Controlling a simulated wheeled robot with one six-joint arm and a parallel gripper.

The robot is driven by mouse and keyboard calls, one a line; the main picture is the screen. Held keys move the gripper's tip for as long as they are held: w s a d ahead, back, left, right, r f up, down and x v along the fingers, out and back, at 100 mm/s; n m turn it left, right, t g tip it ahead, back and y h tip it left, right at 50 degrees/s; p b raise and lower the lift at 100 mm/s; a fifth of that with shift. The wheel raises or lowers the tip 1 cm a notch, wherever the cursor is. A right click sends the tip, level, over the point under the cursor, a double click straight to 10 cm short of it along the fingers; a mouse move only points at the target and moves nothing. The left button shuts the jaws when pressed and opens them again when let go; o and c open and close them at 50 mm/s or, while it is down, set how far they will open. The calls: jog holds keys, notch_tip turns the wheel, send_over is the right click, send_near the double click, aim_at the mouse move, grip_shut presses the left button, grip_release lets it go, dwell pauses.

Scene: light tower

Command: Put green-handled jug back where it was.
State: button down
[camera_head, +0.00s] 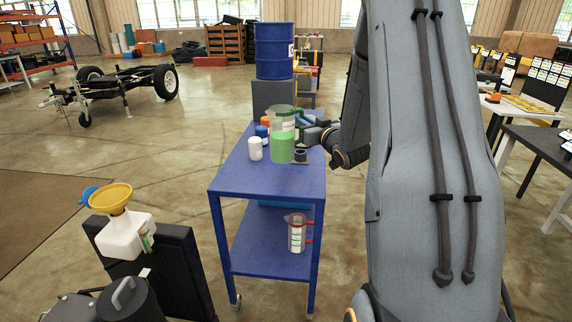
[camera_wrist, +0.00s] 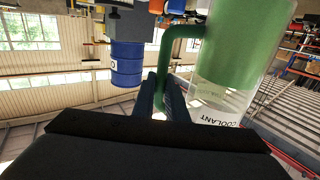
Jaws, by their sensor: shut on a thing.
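The green-handled jug (camera_head: 282,146) is clear, with green liquid in its lower part. It stands upright at the blue cart's top; I cannot tell whether its base touches the cart. My gripper (camera_head: 305,130) comes in from the right and is shut on the jug's green handle. In the wrist view the jug (camera_wrist: 236,45) appears upside down with a "COOLANT" label, and my gripper's fingers (camera_wrist: 165,98) are at its green handle (camera_wrist: 178,36).
The blue cart (camera_head: 235,178) also carries a white bottle (camera_head: 255,149), orange and blue items behind, and a dark small object (camera_head: 300,155). A red-handled jug (camera_head: 296,232) stands on its lower shelf. A blue drum (camera_head: 274,52) stands behind. The cart top's front is clear.

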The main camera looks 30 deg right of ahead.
notch_tip(320, 180, down, 9)
jog(key=shift+p, duration=0.45)
dwell(0.3)
jog(key=c, duration=1.8)
grip_release()
jog(key=shift+f, duration=0.1)
jog(key=shift+o, duration=0.2)
